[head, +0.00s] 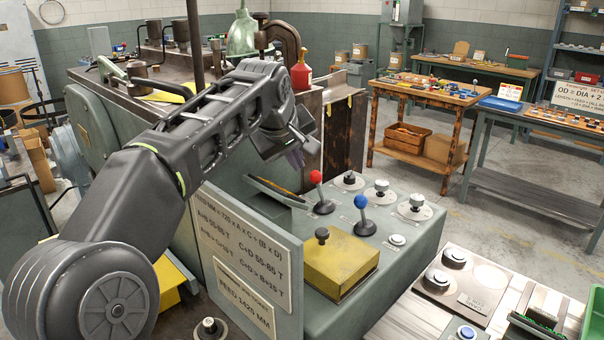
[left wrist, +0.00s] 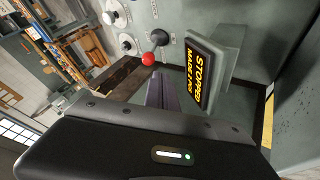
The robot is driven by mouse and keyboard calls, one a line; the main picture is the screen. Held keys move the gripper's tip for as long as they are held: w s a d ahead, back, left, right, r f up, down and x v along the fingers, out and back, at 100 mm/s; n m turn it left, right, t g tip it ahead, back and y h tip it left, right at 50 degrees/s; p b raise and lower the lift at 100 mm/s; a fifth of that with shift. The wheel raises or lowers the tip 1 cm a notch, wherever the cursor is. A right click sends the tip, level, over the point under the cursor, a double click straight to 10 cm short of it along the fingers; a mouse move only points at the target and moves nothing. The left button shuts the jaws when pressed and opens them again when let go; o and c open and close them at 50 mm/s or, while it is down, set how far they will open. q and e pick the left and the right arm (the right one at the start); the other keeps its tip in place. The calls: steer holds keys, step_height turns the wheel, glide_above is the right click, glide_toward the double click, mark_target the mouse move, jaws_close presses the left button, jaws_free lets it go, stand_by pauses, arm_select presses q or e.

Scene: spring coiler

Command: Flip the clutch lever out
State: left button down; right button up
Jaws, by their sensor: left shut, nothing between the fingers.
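Two ball-topped levers stand on the grey-green control panel (head: 395,262): a red-knobbed lever (head: 316,178) and a blue-knobbed lever (head: 361,202). I see no label telling which is the clutch lever. My left gripper (head: 296,158) is shut and empty, above and behind the red lever, apart from it in the head view. In the left wrist view, its purple-grey fingers (left wrist: 160,92) point toward the panel, just below the red knob (left wrist: 148,59). My right gripper is not in view.
A yellow box (head: 341,268) with a dark knob sits in front of the levers. Several round dials (head: 415,207) lie to their right. A formula plate (head: 243,262) stands upright at the panel's left edge. Benches (head: 428,95) stand farther back.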

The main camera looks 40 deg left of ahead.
arm_select(q)
steer(key=p+x, duration=0.1)
steer(key=x, duration=0.8)
steer(key=shift+w+f, duration=0.2)
steer(key=shift+f, duration=0.1)
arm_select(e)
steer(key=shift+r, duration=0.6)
